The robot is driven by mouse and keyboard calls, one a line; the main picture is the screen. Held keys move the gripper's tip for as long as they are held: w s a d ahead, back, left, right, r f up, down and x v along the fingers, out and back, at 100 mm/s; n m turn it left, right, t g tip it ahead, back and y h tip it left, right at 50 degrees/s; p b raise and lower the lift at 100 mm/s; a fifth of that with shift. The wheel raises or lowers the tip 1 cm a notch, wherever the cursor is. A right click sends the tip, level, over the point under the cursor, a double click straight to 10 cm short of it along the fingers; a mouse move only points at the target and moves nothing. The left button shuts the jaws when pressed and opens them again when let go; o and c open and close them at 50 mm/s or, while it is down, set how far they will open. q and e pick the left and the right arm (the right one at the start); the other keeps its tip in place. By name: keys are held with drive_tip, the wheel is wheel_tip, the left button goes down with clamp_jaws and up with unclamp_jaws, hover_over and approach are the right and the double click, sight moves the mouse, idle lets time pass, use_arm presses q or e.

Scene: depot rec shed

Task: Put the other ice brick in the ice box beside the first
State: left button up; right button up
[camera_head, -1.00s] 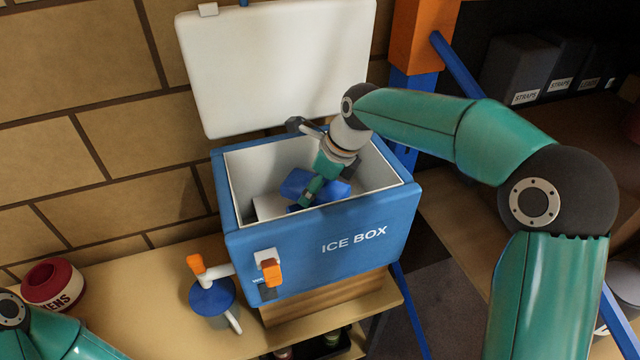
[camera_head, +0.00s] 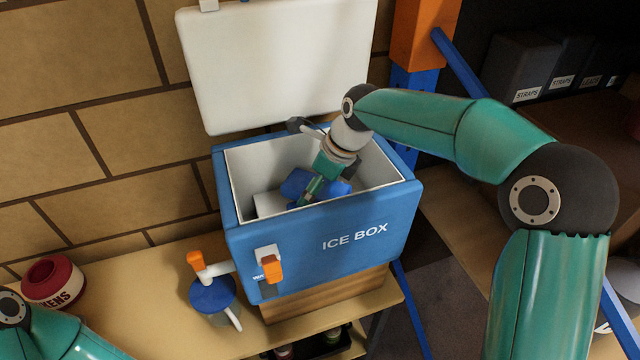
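The blue ice box (camera_head: 375,235) stands open on a wooden block on the bench, its white lid (camera_head: 280,70) raised behind it. My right gripper (camera_head: 308,196) reaches down inside the box, over blue ice bricks (camera_head: 300,181). Blue shows on both sides of the fingers, and I cannot tell whether this is one brick or two. The fingertips are partly hidden, so I cannot tell whether they grip a brick. A white block (camera_head: 270,204) lies at the box's left inside. My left arm shows at the bottom left, with its gripper out of view.
A red and white tub (camera_head: 54,282) sits at the bench's left. Dark straps bins (camera_head: 520,68) stand on the right shelf.

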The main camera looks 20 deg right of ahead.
drive_tip(key=shift+r, duration=0.5)
drive_tip(key=v, duration=1.2)
drive_tip(key=shift+f, duration=0.1)
